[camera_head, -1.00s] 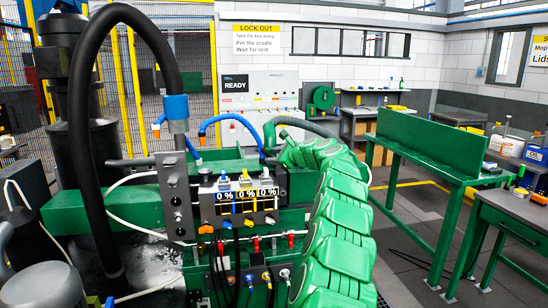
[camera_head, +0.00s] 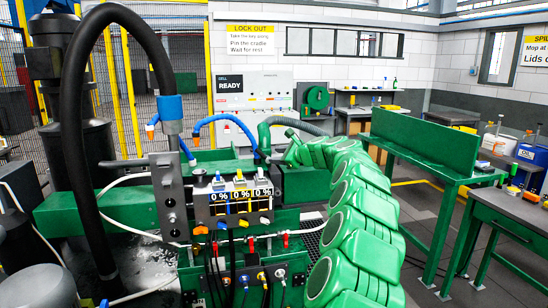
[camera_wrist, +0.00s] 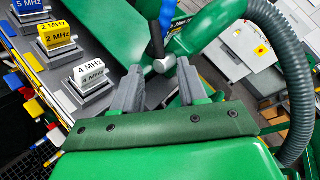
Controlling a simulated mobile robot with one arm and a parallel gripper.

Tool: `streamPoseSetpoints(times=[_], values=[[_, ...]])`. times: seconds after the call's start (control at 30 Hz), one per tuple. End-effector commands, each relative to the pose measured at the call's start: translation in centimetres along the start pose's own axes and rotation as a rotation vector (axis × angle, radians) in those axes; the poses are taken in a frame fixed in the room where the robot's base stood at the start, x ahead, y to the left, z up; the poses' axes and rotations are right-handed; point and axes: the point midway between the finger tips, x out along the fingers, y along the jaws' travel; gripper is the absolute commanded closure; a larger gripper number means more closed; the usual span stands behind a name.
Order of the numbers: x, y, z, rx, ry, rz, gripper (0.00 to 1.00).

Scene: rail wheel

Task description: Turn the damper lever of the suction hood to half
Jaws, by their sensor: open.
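The suction hose is a thick black arch with a blue cuff (camera_head: 170,107). A green pipe (camera_head: 268,133) with a grey corrugated hose stands further right; the hose also shows in the wrist view (camera_wrist: 288,75). In the wrist view a dark rod with a light grey knob (camera_wrist: 163,65) lies just beyond my fingertips; it may be the damper lever, but I cannot be sure. My gripper (camera_wrist: 157,85) is open, with nothing seen held. My green arm hides the gripper in the head view.
Blue, yellow and white MHz blocks (camera_wrist: 58,40) stand close left of my fingers. Blocks with 0 % displays (camera_head: 241,196) sit at the fixture's front. A blue hose (camera_head: 228,120) curves above them. A green bench (camera_head: 425,140) stands at right, with grey floor around it.

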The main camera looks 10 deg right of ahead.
Motion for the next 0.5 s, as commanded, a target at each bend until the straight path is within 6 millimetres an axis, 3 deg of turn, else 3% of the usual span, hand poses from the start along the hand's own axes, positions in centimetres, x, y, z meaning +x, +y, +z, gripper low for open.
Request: streamPoseSetpoints(times=[0.2, 0.5], values=[[-1.6, 0.1, -0.1, 0.003, 0.000, 0.003, 0.58], [-2.3, 0.1, -0.1, 0.001, 0.001, 0.003, 0.58]])
